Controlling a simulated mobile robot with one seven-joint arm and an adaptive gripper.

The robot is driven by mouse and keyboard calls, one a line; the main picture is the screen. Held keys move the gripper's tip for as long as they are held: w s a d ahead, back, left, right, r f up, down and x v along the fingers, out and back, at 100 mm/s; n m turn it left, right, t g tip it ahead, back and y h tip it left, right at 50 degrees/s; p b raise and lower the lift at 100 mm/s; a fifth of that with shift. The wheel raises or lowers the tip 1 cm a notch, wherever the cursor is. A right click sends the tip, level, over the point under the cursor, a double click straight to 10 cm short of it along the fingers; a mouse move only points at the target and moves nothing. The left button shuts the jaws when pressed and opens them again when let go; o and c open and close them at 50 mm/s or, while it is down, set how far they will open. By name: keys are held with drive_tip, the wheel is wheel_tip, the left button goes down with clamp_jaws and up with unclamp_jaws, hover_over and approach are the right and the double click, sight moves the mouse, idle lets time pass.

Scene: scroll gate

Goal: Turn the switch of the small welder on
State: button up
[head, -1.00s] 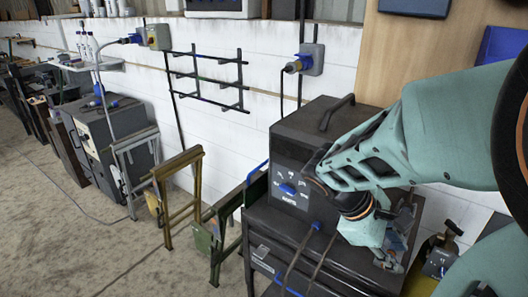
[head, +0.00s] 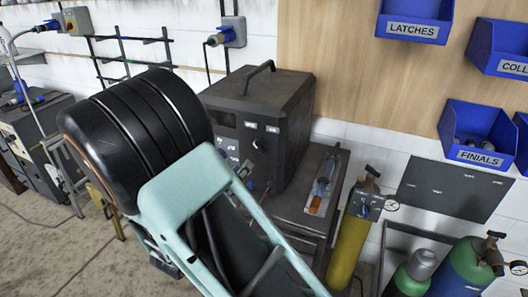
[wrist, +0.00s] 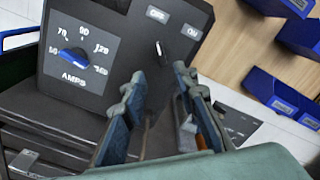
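The small welder (head: 295,108) is a dark box with a top handle, standing on a dark cabinet. Its switch shows in the head view (head: 260,145) below two labels. In the wrist view the switch (wrist: 161,50) is dark with a pale pointer, below the OFF label (wrist: 157,14) and the ON label (wrist: 192,31). The pointer seems to lean toward OFF. A blue AMPS dial (wrist: 74,56) is to its left. My gripper (wrist: 160,80) is open and empty, its fingertips just below the switch in the picture, apparently not touching.
Tools (head: 322,185) lie on the cabinet top right of the welder. A yellow gas cylinder (head: 350,240) stands beside the cabinet, with green cylinders (head: 412,272) further right. Blue bins (head: 478,133) hang on the wall board.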

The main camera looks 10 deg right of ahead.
sight(258, 149)
drive_tip(key=p+x, duration=0.2)
drive_tip(key=x, duration=0.8)
drive_tip(key=shift+w+d, duration=0.1)
drive_tip(key=shift+c, duration=0.4)
clamp_jaws()
